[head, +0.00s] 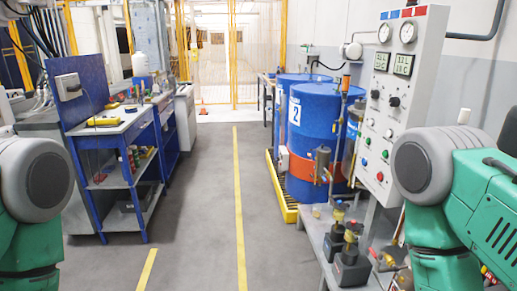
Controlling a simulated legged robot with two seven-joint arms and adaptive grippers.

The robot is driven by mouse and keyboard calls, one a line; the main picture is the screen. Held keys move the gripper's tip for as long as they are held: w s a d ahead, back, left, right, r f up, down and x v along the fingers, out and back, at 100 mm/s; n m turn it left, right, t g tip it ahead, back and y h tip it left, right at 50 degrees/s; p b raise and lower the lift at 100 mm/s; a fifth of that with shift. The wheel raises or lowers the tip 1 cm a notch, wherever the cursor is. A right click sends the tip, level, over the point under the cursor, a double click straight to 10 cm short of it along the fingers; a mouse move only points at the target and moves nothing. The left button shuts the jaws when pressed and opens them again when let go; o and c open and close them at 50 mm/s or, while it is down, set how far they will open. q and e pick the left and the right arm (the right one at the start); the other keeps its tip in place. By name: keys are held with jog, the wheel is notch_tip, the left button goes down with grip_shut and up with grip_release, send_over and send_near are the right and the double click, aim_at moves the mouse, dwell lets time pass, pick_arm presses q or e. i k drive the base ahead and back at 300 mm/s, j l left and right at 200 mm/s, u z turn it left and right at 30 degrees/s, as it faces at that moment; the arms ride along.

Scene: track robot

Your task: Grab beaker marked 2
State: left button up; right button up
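I cannot make out a beaker marked 2 in the head view. The label "2" that I can read is on a large blue drum (318,130), which stands upright right of the middle with an orange band low around it. Part of a second blue drum (287,84) shows behind it. My green and grey arm parts fill the lower left and right edges. Neither gripper is in view.
A blue workbench (127,122) with shelves stands at left. At right are a panel (396,100) with gauges and buttons and a low grey table (318,228) with small dark devices. The grey floor along the yellow line (238,200) is clear.

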aim_at(317, 210)
jog(key=i, duration=1.95)
jog(key=i+j+z, duration=0.15)
jog(key=i+z, duration=0.35)
jog(key=i+j+z, duration=0.45)
jog(key=i, duration=0.2)
jog(key=i+j+z, duration=0.85)
jog(key=j+z, duration=0.15)
jog(key=i+j+z, duration=0.2)
jog(key=j+z, duration=0.25)
jog(key=j, duration=0.45)
